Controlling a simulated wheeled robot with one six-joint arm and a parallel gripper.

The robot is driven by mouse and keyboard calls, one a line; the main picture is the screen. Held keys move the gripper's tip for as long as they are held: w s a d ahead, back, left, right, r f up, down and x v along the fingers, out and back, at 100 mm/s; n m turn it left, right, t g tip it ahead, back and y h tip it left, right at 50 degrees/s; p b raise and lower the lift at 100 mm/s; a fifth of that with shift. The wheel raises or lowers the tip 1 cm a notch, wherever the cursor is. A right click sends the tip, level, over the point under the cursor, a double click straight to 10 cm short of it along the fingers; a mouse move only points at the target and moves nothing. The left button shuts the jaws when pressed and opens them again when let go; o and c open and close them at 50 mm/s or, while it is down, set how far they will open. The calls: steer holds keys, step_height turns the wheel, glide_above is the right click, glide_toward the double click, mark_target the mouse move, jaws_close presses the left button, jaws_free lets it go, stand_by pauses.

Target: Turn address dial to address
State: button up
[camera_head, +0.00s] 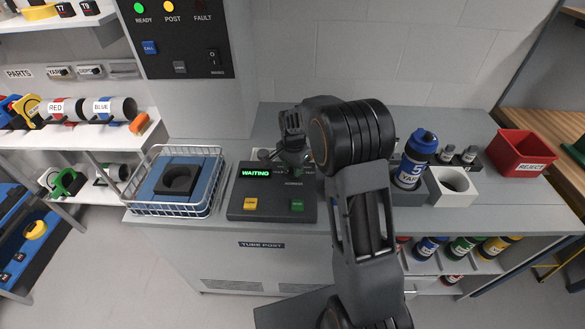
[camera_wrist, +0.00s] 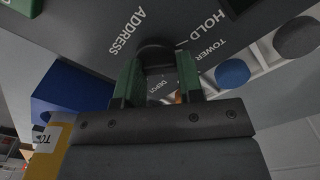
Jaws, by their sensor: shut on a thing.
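The dark address dial knob (camera_wrist: 155,50) is between the green-padded fingers of my gripper (camera_wrist: 158,75) in the wrist view. My gripper is shut on it. White words ADDRESS, HOLD, TOWER and DEPOT are printed on the panel around the knob; the knob's pointer is hidden, so its setting cannot be told. In the head view my gripper (camera_head: 292,150) reaches down to the back of the dark console (camera_head: 272,209). My arm and gripper hide the dial there. The console's green display (camera_head: 256,171) reads WAITING.
A wire basket (camera_head: 180,209) stands left of the console. On the wall panel (camera_head: 180,40), green READY and yellow POST lamps are lit.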

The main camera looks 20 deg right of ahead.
steer(key=shift+w+r+m, duration=0.1)
steer(key=shift+m, duration=1.4)
steer(key=o, duration=0.9)
step_height(320, 180, up, 14)
steer(key=shift+f+b, duration=0.1)
steer(key=shift+b, duration=0.3)
